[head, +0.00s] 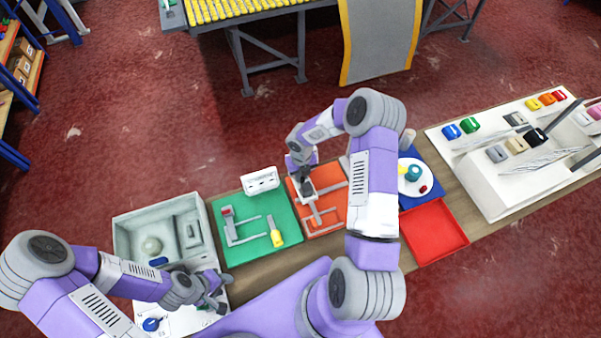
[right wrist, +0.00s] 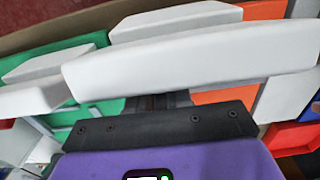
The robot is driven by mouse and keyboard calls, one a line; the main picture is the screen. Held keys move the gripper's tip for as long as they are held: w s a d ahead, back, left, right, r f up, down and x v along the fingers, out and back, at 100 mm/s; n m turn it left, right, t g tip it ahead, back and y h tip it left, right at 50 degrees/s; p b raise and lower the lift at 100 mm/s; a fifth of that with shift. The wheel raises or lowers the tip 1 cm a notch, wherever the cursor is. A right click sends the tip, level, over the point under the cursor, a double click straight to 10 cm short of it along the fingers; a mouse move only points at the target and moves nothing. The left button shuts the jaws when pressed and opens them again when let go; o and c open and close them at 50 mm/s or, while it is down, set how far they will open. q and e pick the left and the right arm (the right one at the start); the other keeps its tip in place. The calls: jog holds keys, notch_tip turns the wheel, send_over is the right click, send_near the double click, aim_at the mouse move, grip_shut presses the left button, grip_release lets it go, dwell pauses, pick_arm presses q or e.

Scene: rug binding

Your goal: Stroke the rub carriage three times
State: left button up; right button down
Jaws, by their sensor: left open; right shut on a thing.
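The orange mat (head: 333,207) lies on the table with a grey rail-like fixture (head: 318,216) on it. The grey block taken to be the rub carriage (head: 305,190) sits at the fixture's upper left end. My right gripper (head: 306,184) comes down on it from above and is shut on it; the contact is small and partly hidden by the gripper. In the right wrist view large white shapes (right wrist: 190,62) fill the middle and hide the jaws. My left gripper (head: 217,300) is open, low over the front edge of the grey tray area, away from the carriage.
The green mat (head: 252,250) with grey bars and a yellow piece (head: 277,238) lies left of the orange mat. A white box (head: 260,180) stands behind. A red tray (head: 434,232) and blue mat (head: 408,198) lie right. The grey tray (head: 125,232) is far left.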

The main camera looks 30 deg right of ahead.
jog(key=c, duration=1)
grip_release()
jog(key=shift+s+a+f, duration=0.15)
jog(key=shift+a, duration=0.2)
jog(key=shift+c, duration=0.2)
jog(key=shift+d, duration=0.1)
jog(key=shift+r, duration=3.75)
